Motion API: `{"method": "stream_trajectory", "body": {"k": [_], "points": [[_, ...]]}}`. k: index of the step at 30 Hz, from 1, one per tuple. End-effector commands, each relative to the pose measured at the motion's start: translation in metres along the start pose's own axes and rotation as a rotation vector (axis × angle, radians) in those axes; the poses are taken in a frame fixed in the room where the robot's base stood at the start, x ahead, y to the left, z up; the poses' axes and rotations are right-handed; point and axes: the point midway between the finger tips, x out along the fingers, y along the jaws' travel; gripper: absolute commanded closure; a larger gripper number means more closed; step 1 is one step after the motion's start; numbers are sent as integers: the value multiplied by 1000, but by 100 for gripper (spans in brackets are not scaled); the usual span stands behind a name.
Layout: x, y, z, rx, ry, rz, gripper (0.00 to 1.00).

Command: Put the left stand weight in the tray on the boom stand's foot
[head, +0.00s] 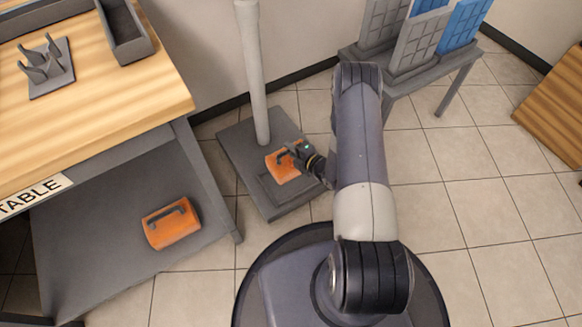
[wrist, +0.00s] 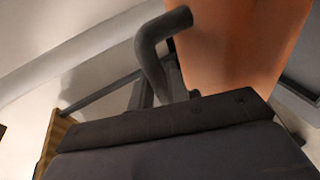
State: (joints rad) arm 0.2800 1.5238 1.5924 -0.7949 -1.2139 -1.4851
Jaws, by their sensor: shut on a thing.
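My gripper (head: 292,153) is shut on the dark handle of an orange stand weight (head: 281,169). In the wrist view the orange side of this weight (wrist: 245,45) and its bent dark handle (wrist: 152,55) fill the upper part. The weight is over the grey foot of the boom stand (head: 236,142), in front of the pole. The shallow tray (head: 290,198) shows on the foot, partly hidden behind the weight. I cannot tell whether the weight touches the tray or hangs above it. A second orange stand weight (head: 172,226) lies on the lower shelf at left, its handle up.
The boom stand's pale pole (head: 254,75) rises behind the held weight. A wooden-topped table (head: 120,100) with a grey lower shelf (head: 90,250) stands at left. A grey rack with panels (head: 410,65) stands behind my arm.

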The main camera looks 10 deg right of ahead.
Motion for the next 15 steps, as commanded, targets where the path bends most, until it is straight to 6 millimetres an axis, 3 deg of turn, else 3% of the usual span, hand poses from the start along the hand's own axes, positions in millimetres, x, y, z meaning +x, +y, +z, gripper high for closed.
{"method": "stream_trajectory", "body": {"k": [9, 15], "points": [[17, -46, 3, -1, 0, 5, 100], [22, -57, 5, -2, 0, 7, 100]]}}
